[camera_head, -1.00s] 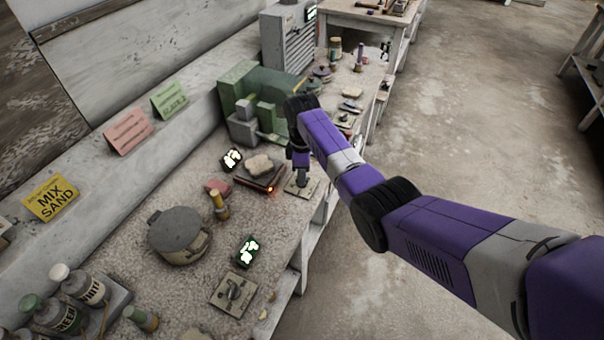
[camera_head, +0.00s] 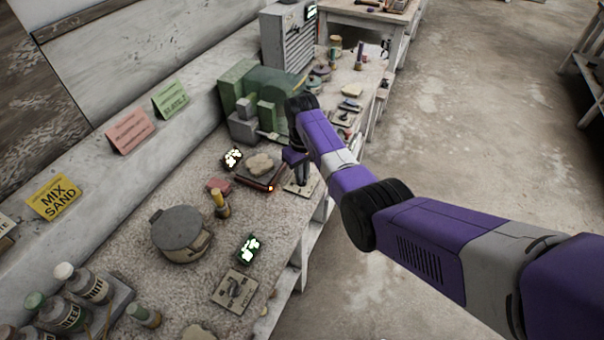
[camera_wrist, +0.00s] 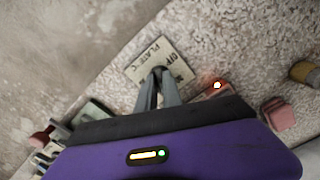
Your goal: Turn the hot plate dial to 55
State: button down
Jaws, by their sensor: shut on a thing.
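The hot plate (camera_head: 255,175) is a dark flat block with a pale lump on top and a small glowing light at its front corner. Its dial plate (camera_head: 312,184) lies to its right near the bench edge. In the wrist view the dial plate (camera_wrist: 148,58) is cream with dark lettering that includes "PLATE °C". My gripper (camera_head: 302,182) points down over this plate. In the wrist view my gripper (camera_wrist: 159,73) has its fingers close together, shut on the dial. The dial is hidden by the fingers, so its setting cannot be read.
A small display (camera_head: 233,157) by the hot plate glows too brightly to read. A second dial plate (camera_head: 222,291) and display (camera_head: 249,248) lie nearer. A lidded pot (camera_head: 181,230), a pink block (camera_head: 219,186) and green machinery (camera_head: 262,90) share the bench. Floor at right is clear.

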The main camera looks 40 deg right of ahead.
jog(key=shift+r+m, duration=0.1)
jog(key=shift+m, duration=0.5)
jog(key=c, duration=1.5)
grip_release()
jog(key=shift+r+b, duration=0.5)
jog(key=shift+r, duration=3.4)
